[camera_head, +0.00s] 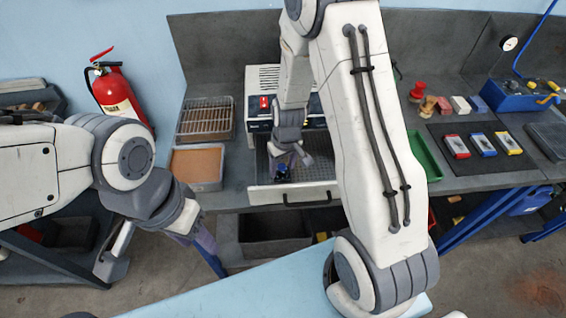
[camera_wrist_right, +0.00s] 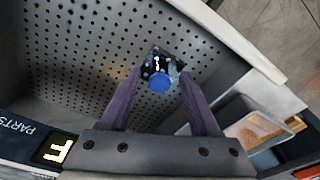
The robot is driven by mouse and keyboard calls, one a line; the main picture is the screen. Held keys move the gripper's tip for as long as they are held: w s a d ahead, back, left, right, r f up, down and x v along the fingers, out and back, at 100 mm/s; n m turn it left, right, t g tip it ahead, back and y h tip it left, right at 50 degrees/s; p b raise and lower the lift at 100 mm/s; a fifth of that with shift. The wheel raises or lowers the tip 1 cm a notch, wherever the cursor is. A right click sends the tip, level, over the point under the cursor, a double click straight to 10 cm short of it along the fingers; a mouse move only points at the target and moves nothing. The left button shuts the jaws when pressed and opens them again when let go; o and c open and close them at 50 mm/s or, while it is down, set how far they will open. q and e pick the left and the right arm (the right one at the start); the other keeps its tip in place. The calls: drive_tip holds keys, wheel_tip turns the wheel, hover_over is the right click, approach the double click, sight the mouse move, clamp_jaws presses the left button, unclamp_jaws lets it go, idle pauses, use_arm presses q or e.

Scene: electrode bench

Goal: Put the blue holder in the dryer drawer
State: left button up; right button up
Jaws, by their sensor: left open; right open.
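The blue holder (camera_wrist_right: 159,83), a blue round part with a dark, shiny square piece, is inside the dryer drawer in the right wrist view. It shows small and dark in the head view (camera_head: 282,173). The dryer drawer (camera_head: 262,196) is pulled out, with a perforated floor (camera_wrist_right: 75,45). My right gripper (camera_head: 287,164) is low over the drawer, its open fingers (camera_wrist_right: 160,90) on either side of the holder. I cannot tell whether the holder rests on the floor. My left gripper (camera_head: 203,241) is open and empty, below and left of the bench front.
The dryer (camera_head: 262,78) stands behind the drawer, partly hidden by my right arm. A wire rack (camera_head: 206,118) and a tan-filled tray (camera_head: 197,165) lie left of the drawer. A green tray (camera_head: 425,158) and a mat with red, blue and yellow pieces (camera_head: 483,145) lie right.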

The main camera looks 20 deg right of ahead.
sight(283, 178)
drive_tip(key=shift+r, duration=0.3)
wheel_tip(283, 178, up, 12)
drive_tip(key=s+b, duration=0.1)
drive_tip(key=s, duration=0.1)
drive_tip(key=s+a+r+n, duration=0.2)
drive_tip(key=s+a+r, duration=0.1)
drive_tip(key=s+a, duration=0.4)
drive_tip(key=s+a+r+n+g, duration=0.1)
drive_tip(key=s+a+r+n, duration=0.2)
drive_tip(key=s+a, duration=0.4)
drive_tip(key=s, duration=0.7)
drive_tip(key=shift+r+y, duration=0.15)
drive_tip(key=shift+y, duration=0.25)
wheel_tip(283, 178, down, 2)
drive_tip(key=shift+f+b, duration=0.25)
drive_tip(key=shift+b, duration=1)
